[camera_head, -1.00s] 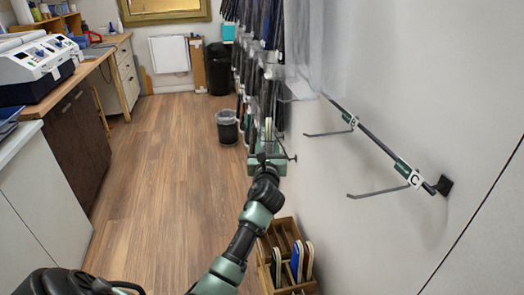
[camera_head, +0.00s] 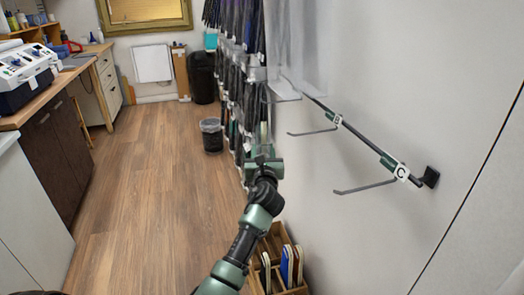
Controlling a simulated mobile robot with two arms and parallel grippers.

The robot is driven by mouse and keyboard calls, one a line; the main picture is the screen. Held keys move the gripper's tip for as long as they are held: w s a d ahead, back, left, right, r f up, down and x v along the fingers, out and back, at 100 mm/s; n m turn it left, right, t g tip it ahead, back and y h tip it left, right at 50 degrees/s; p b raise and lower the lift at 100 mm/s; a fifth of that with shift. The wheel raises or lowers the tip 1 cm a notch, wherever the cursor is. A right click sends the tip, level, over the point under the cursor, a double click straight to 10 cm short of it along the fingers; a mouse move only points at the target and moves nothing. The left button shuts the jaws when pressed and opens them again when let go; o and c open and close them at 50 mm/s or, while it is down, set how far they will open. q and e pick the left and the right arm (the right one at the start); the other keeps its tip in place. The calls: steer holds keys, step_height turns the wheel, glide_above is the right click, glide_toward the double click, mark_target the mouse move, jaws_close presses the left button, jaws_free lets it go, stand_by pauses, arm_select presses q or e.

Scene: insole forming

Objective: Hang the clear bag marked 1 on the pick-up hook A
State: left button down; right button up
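A clear, greyish bag (camera_head: 298,45) hangs along the wall at top centre and runs out of the top of the view. No number can be read on it. The dark rail (camera_head: 370,140) carries a hook marked B (camera_head: 312,133) and a hook marked C (camera_head: 365,188), both bare. No hook A label can be made out; the rail's far end passes behind the clear film. My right gripper is out of view.
A rack of dark hanging items (camera_head: 232,90) lines the wall beyond the gripper. A wooden box with insoles (camera_head: 288,268) stands below the arm. A bin (camera_head: 211,135), drawers and a bench with a machine (camera_head: 28,75) are farther left. The wood floor is clear.

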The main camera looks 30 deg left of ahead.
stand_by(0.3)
arm_select(q)
steer(key=c, duration=0.8)
jaws_free()
steer(key=v, duration=0.8)
